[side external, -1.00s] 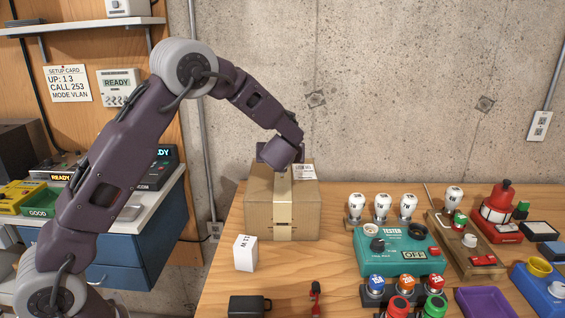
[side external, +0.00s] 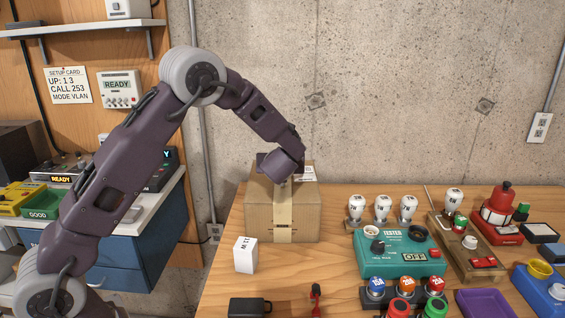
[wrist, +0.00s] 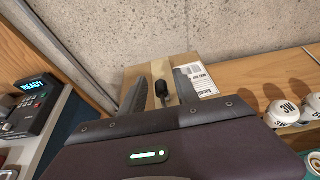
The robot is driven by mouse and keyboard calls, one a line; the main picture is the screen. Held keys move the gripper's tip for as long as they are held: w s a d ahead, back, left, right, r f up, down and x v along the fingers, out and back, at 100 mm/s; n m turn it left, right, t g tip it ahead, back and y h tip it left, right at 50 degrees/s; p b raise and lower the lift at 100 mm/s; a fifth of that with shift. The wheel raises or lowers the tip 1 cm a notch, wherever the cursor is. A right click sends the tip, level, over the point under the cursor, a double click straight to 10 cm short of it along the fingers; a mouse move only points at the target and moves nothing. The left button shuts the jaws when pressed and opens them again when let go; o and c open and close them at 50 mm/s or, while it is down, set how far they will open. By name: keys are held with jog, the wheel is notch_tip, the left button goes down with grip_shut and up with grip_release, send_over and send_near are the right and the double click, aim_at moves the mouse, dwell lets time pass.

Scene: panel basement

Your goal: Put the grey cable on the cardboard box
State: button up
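The cardboard box (side external: 265,216) stands on the wooden table against the concrete wall, with a tape strip down its front and a white label on top. In the wrist view its top (wrist: 186,70) lies beyond my fingers. My gripper (wrist: 160,92) is over the box top, its two fingers spread apart. A small dark piece (wrist: 161,91), perhaps the end of the grey cable, shows between the fingers, with visible gaps on both sides. I cannot tell whether it touches the box.
A white 11 W carton (side external: 245,255) stands in front of the box. A dark mug-like object (side external: 248,306) is at the table's front. Bulbs (side external: 382,208) and a teal tester (side external: 398,252) stand to the right. A strip of table right of the box is clear.

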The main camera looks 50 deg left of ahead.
jog(key=v, duration=1.1)
jog(key=s+r+n+g+h, duration=0.3)
jog(key=s+n+g, duration=0.2)
jog(key=s+n, duration=1.4)
jog(key=s+d+n+t+h, duration=0.1)
jog(key=s+d+n+h, duration=0.5)
jog(key=s, duration=0.7)
jog(key=d+n, duration=0.2)
jog(key=d, duration=0.2)
jog(key=shift+s+d+r+h, duration=0.25)
jog(key=shift+h, duration=0.05)
